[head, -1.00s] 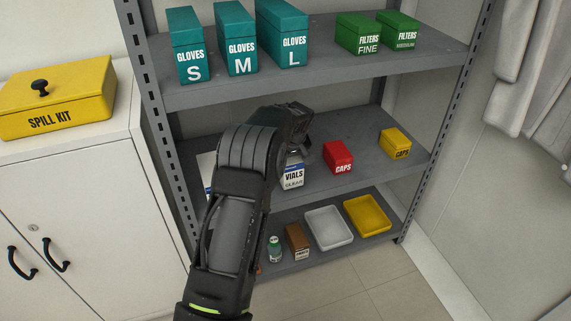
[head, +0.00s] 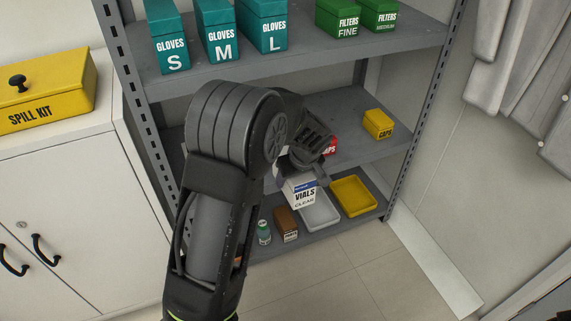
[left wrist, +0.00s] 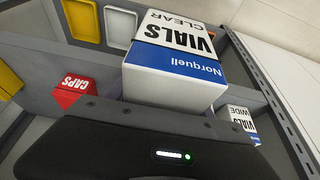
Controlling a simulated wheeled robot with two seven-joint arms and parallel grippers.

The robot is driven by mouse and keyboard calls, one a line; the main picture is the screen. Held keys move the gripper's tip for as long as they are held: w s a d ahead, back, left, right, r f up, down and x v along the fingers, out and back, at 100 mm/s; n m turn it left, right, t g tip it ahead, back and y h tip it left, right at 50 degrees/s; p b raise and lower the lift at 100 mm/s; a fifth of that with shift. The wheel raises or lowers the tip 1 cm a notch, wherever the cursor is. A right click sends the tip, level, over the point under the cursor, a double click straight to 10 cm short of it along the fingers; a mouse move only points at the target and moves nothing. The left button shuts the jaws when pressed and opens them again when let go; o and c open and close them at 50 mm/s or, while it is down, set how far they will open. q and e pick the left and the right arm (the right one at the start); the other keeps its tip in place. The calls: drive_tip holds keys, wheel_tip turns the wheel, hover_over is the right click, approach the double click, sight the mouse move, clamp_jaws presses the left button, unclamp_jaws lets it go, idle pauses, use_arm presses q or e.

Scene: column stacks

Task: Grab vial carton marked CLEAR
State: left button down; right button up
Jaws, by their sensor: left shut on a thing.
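The white and blue vial carton marked CLEAR (head: 305,197) is in my left gripper (head: 312,165), which is shut on it. In the head view the carton hangs in front of the shelf, below my gripper, slightly tilted. In the left wrist view the CLEAR carton (left wrist: 175,65) fills the middle, its lettering upside down; the fingertips are hidden there. Another vial carton, marked WIDE (left wrist: 240,122), stands on the shelf in the left wrist view. My right gripper is in neither view.
A red caps box (head: 330,146) is partly behind my gripper, with a yellow caps box (head: 378,124) to its right. The bottom shelf holds a white tray (head: 322,222), a yellow tray (head: 353,196), a brown box (head: 286,224) and a small bottle (head: 264,232). Rack posts (head: 425,110) flank the shelves.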

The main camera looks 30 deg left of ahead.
use_arm(q)
drive_tip(key=shift+s+d, duration=0.2)
drive_tip(key=shift+d, duration=0.15)
drive_tip(key=shift+r, duration=0.1)
idle(0.4)
